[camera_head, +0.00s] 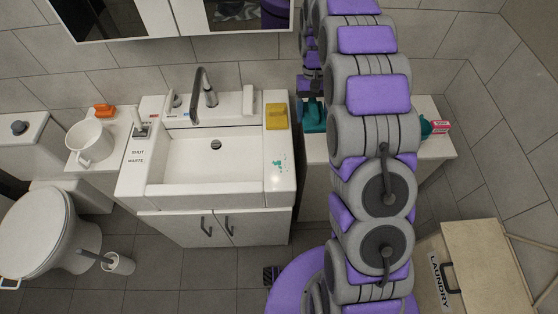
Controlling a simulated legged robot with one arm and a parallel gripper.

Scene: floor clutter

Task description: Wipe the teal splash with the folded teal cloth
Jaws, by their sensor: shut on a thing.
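The teal splash (278,164) is a small patch of spots on the right rim of the white sink. The folded teal cloth (314,120) is at the left end of the white counter right of the sink, partly hidden by my arm. My gripper (311,97) is just above the cloth and appears shut on it. My arm hides part of the fingers, and I cannot tell whether the cloth still touches the counter. The cloth is to the right of and behind the splash, apart from it.
A yellow sponge (277,116) lies on the sink's right rim behind the splash. The tap (204,92) stands at the back of the sink. A teal item (426,127) and a red-and-white box (440,127) are on the right counter. A laundry box (478,270) is at lower right.

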